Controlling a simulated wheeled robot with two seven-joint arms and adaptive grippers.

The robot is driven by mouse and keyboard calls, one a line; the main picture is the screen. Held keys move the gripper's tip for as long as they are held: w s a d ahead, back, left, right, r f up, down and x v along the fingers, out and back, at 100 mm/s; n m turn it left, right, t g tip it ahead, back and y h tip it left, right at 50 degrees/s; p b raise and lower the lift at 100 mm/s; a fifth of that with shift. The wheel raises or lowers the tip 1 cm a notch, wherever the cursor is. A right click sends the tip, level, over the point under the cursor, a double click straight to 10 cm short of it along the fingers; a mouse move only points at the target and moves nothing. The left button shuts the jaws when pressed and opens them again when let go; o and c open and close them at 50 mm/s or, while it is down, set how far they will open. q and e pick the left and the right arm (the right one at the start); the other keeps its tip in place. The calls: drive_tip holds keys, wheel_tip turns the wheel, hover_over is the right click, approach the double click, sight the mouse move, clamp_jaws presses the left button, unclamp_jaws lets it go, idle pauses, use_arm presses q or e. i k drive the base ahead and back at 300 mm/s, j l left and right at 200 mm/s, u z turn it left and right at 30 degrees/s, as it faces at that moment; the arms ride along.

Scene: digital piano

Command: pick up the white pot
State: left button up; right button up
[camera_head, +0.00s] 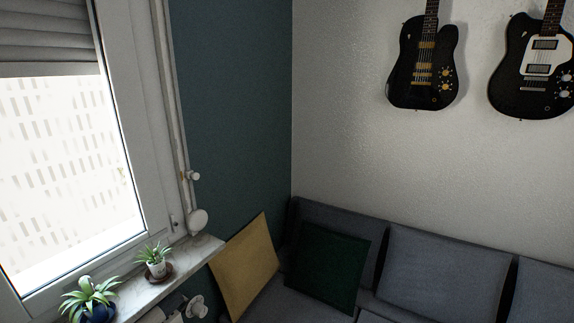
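A small white pot (157,270) with a green spiky plant (153,254) stands upright on the window sill (185,268). It rests on a brown saucer (160,279). Neither my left gripper nor my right gripper is in view.
A dark blue pot (97,314) with a larger plant (91,293) stands nearer on the same sill, left of the white pot. The window (65,170) is behind them. A sofa (440,265) with yellow (246,265) and green (326,265) cushions is at right. Guitars (424,62) hang above.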

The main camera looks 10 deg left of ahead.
sight(157, 265)
drive_tip(key=j+u, duration=0.1)
drive_tip(key=u, duration=0.75)
drive_tip(key=j+u, duration=0.15)
drive_tip(key=u, duration=0.25)
drive_tip(key=i+l, duration=0.05)
